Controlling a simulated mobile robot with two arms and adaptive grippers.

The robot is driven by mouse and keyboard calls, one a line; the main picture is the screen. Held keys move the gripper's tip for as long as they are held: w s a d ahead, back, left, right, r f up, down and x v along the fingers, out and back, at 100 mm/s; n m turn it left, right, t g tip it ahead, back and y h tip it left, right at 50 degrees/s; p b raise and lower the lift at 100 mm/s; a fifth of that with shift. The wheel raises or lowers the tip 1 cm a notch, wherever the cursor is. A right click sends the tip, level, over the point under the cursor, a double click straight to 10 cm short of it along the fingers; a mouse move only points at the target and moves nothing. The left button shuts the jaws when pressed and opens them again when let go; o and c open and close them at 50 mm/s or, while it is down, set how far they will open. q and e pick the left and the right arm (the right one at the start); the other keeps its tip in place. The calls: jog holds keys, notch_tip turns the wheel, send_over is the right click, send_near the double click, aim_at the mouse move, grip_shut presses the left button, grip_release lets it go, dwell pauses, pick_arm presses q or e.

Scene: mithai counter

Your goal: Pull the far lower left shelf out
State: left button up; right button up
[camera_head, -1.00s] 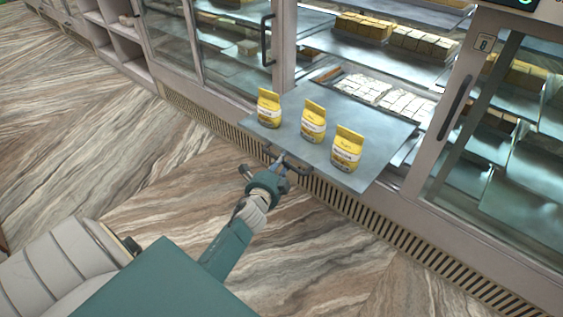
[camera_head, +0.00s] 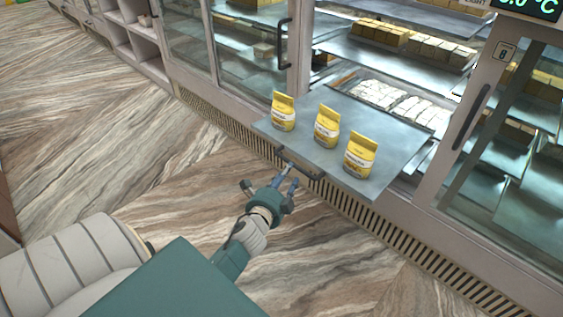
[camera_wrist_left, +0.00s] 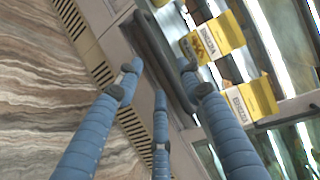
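The pulled-out grey shelf (camera_head: 395,150) juts from the open middle bay of the counter. Three yellow bags stand upright near its front edge: a left bag (camera_head: 283,112), a middle bag (camera_head: 326,127) and a right bag (camera_head: 360,156). A dark bar handle (camera_head: 301,165) is on the shelf's front edge and shows large in the left wrist view (camera_wrist_left: 160,62). My left gripper (camera_head: 272,182) is just in front of the handle, with its fingers spread apart and nothing held. I cannot tell whether a fingertip touches the handle. My right gripper is out of view.
White sweets (camera_head: 400,102) lie behind the bags inside the bay, and a higher shelf with yellow sweets (camera_head: 410,43) is above. Glass doors flank the opening, one with a dark handle (camera_head: 471,117). A slatted grille (camera_head: 235,130) runs along the base. The floor in front is clear.

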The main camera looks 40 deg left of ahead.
pick_arm(q)
jog(key=shift+v, duration=2.75)
jog(key=shift+d, duration=0.1)
